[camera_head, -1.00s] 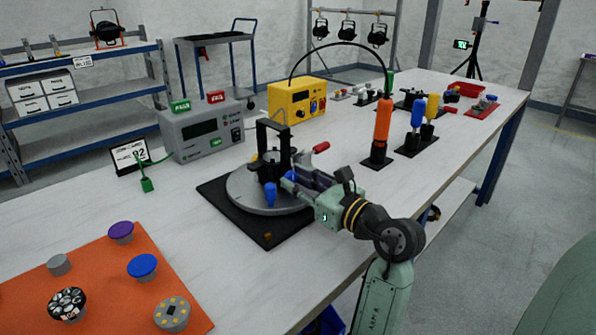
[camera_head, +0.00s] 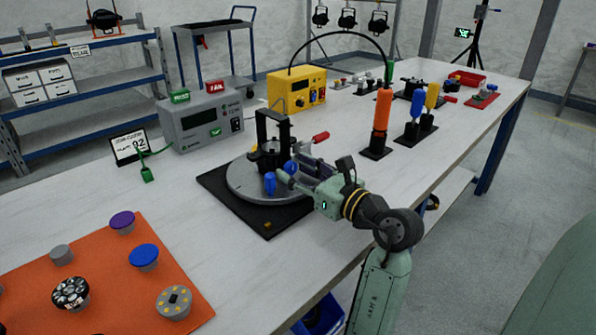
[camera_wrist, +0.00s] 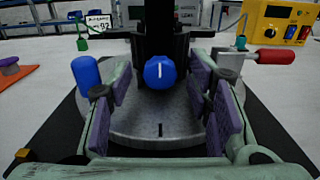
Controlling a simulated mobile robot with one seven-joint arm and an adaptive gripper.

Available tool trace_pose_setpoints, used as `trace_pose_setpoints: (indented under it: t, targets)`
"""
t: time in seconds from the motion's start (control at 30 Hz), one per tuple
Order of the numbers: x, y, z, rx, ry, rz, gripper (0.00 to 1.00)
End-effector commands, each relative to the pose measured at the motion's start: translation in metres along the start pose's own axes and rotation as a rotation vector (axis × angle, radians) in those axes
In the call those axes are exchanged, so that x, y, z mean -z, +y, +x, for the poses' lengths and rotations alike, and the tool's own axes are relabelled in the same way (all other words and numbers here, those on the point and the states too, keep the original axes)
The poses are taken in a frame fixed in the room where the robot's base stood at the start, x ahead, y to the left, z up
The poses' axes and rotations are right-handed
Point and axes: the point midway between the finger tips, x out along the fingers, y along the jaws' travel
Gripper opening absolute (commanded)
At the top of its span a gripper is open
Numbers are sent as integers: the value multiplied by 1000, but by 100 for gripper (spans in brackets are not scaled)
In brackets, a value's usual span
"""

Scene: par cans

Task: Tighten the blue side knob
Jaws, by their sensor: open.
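The blue side knob (camera_wrist: 160,72), round with a white line on its face, sits on the front of a black fixture (camera_head: 268,155) on a round grey turntable (camera_head: 245,188). In the wrist view it is centred between my gripper's (camera_wrist: 161,88) two purple-padded fingers, with a gap on each side. My gripper is open and empty, its fingers reaching in from the right in the head view. An upright blue handle (camera_wrist: 86,76) stands just outside the left finger. It also shows in the head view (camera_head: 270,183).
A red-handled clamp (camera_wrist: 268,57) lies right of the fixture. A grey test box (camera_head: 203,122) and a yellow supply (camera_head: 297,90) stand behind. An orange mat (camera_head: 105,290) with several knobs lies at front left. The table between mat and turntable is clear.

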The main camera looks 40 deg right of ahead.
Motion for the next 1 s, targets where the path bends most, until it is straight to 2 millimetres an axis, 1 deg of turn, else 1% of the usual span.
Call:
trace_pose_setpoints:
  t: [0.07,0.17,0.5,0.6,0.7,0.8,1.0]
  targets:
    - [0,0,-4,1,0,0,46]
    - [0,-1,-15,2,0,1,46]
    - [0,-1,-85,4,-1,0,46]
    - [0,0,-102,3,-1,0,46]
    - [0,-1,-113,3,0,0,46]
    - [0,0,-118,1,-1,0,46]
    - [0,0,-120,0,0,0,46]
